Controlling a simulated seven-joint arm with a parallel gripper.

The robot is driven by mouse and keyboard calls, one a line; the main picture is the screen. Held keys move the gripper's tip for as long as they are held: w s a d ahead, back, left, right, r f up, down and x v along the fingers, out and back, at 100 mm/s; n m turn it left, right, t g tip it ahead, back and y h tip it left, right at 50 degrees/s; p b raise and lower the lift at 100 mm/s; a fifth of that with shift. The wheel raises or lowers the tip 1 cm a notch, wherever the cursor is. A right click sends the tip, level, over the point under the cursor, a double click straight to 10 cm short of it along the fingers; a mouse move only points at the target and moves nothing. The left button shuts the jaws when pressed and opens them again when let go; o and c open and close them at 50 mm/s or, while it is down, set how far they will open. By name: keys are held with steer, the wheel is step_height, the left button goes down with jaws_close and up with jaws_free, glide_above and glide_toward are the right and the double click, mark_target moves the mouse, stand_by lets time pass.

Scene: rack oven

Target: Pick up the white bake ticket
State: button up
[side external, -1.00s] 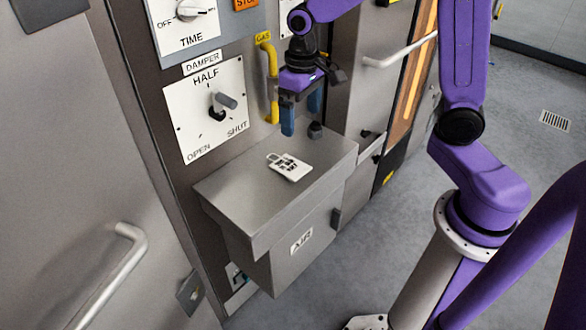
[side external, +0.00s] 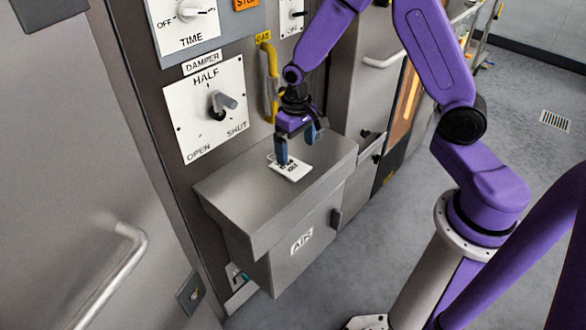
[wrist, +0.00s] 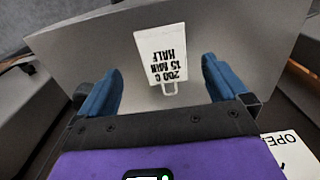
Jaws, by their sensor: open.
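The white bake ticket (side external: 291,170) lies flat on the grey top of the AIR box (side external: 240,195). In the wrist view the ticket (wrist: 161,58) shows black print reading "200 C 15 MIN HALF", upside down, with a small loop at its near end. My gripper (side external: 296,148) is just above the ticket in the side view and hides part of it. In the wrist view the blue fingers of my gripper (wrist: 158,85) are spread wide, one on each side of the ticket's loop end, with nothing between them gripped.
The damper dial (side external: 218,107) with its lever is on the panel behind the box. A yellow gas handle (side external: 268,80) stands out from the panel beside my gripper. The box top left of the ticket is clear.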

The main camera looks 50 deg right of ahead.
mark_target(295, 169)
steer(key=shift+a+f, duration=0.15)
steer(key=shift+f, duration=2.9)
steer(key=c, duration=1)
